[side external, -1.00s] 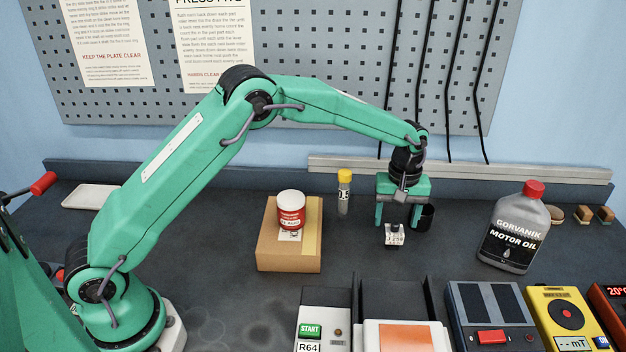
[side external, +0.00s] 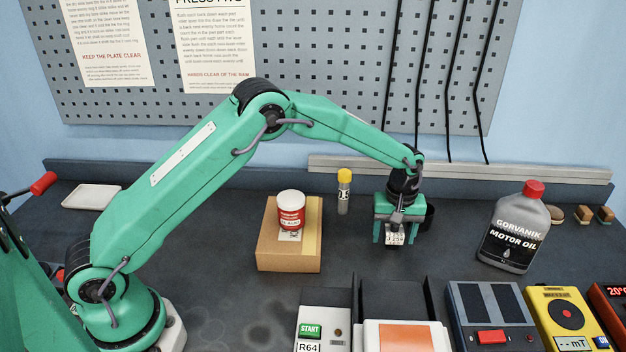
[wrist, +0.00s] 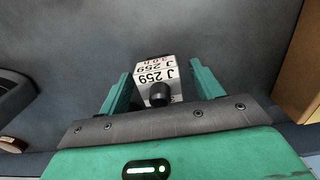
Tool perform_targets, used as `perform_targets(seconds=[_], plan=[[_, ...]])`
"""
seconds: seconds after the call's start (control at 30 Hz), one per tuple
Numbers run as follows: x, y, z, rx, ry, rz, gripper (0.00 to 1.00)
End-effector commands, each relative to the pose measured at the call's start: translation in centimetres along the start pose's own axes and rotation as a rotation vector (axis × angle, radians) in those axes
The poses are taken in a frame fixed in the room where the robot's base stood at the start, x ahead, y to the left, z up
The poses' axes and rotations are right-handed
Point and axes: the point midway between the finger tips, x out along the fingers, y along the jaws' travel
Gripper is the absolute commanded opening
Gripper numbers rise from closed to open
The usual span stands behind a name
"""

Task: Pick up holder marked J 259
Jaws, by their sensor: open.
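The holder marked J 259 (side external: 394,239) is a small pale block with dark lettering, standing on the dark bench. In the wrist view the holder (wrist: 155,72) shows "J 259" on its faces and a round black knob on top. My gripper (side external: 395,238) is low over the holder, its green fingers down on either side of it. In the wrist view my gripper (wrist: 158,84) is open, with the holder between the fingers and a visible gap on each side.
A yellow-capped vial (side external: 344,196) and a cardboard box (side external: 288,252) bearing a red-and-white tub (side external: 291,209) are to the left. A motor oil bottle (side external: 512,235) is right. Devices line the front.

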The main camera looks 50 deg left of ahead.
Motion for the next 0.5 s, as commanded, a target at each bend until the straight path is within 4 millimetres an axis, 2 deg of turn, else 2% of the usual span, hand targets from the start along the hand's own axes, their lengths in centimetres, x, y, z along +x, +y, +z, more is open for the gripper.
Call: perform_targets(seconds=[0.23,0.5], plan=[[-0.03,0.0,0.0,0.0,0.0,0.0,0.64],[-0.04,0.0,0.0,0.0,0.0,0.0,0.1]])
